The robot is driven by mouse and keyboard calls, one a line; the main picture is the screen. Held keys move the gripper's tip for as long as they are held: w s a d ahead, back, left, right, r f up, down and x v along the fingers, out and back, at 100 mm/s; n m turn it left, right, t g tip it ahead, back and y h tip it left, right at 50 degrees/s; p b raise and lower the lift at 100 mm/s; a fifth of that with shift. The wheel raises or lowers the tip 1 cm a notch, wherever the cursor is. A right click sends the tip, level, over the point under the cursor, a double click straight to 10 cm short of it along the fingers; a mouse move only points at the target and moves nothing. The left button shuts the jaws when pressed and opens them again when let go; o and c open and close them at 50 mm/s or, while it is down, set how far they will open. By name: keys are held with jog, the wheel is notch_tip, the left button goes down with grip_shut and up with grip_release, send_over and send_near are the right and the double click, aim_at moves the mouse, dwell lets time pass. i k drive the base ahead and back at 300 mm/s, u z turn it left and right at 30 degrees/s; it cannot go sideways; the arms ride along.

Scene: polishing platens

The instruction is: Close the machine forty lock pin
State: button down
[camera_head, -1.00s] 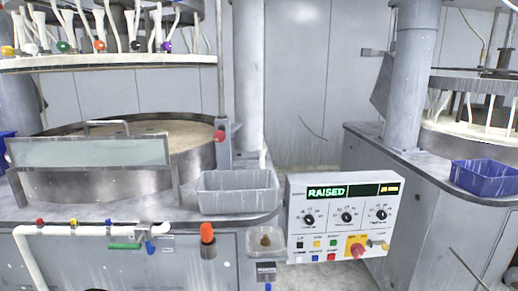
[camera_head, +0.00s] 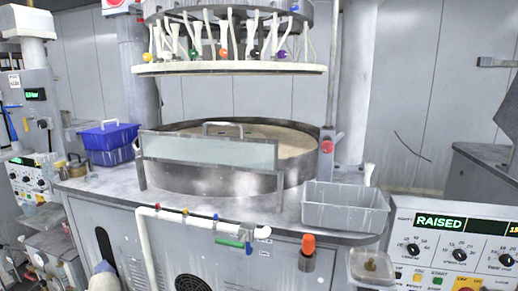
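A polishing machine with a round metal basin (camera_head: 215,178) fills the middle of the head view. Its upper head (camera_head: 225,68), a pale disc with several coloured knobs and white tubes, hangs above the basin with a clear gap. A grey post (camera_head: 326,170) stands at the basin's right side and carries a red knob (camera_head: 327,146). This may be the lock pin, but I cannot tell whether it is open or closed. No machine number is readable. The control panel (camera_head: 450,250) at right shows "RAISED" in green. My gripper is not in view.
A grey bin (camera_head: 345,208) sits on the machine's right front corner. A blue bin (camera_head: 108,137) stands at the left end. White pipes (camera_head: 180,218) and an orange-capped item (camera_head: 308,245) are on the front. Another machine's panel (camera_head: 30,178) is at far left.

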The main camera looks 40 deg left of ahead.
aim_at(327, 147)
jog(key=u, duration=0.55)
jog(key=i, duration=1.25)
jog(key=z, duration=0.2)
